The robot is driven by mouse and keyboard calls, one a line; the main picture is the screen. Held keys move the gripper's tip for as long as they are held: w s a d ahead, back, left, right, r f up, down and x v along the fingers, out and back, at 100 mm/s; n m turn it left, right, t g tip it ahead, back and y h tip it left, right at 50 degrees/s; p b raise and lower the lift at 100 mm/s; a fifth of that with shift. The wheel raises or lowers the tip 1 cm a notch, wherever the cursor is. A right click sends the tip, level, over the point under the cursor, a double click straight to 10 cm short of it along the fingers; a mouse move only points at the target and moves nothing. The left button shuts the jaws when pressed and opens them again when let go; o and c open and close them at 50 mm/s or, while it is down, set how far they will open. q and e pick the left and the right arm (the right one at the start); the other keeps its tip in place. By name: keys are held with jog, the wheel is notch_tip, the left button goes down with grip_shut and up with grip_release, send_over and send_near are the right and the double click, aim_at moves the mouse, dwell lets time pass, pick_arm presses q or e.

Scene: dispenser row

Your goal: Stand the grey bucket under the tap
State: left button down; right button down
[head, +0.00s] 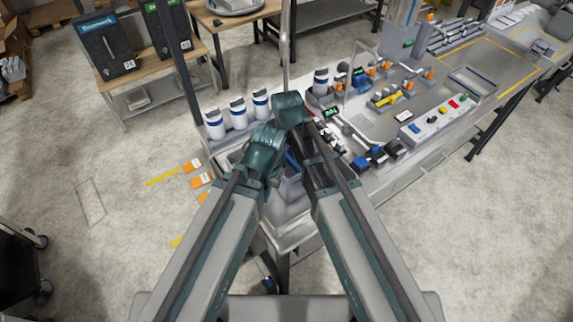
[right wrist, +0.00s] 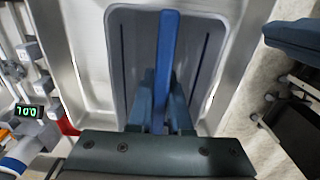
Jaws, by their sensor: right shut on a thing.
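The grey bucket (right wrist: 130,60) fills the middle of the right wrist view, with a straight blue handle (right wrist: 168,45) across its top. My right gripper (right wrist: 160,115) is shut on the blue handle. In the head view the bucket (head: 291,194) shows partly between my two arms, at the near end of the workbench. My left gripper (head: 272,178) is close beside it on the left; its fingertips are hidden, so I cannot tell whether they touch it. I cannot clearly make out the tap, nor whether the bucket rests on a surface.
Several white bottles with blue bands (head: 238,113) stand left of my grippers. The workbench (head: 400,170) at right is crowded with small devices and a green-lit display (right wrist: 28,111). A wooden table with dark dispensers (head: 104,48) stands at the back left. The floor at left is mostly clear.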

jog(key=shift+f, duration=0.15)
jog(key=c, duration=0.8)
grip_release()
jog(key=shift+c, duration=0.2)
jog(key=shift+r, duration=0.2)
notch_tip(320, 180, up, 12)
jog(key=p, duration=1.2)
jog(key=shift+s, duration=0.1)
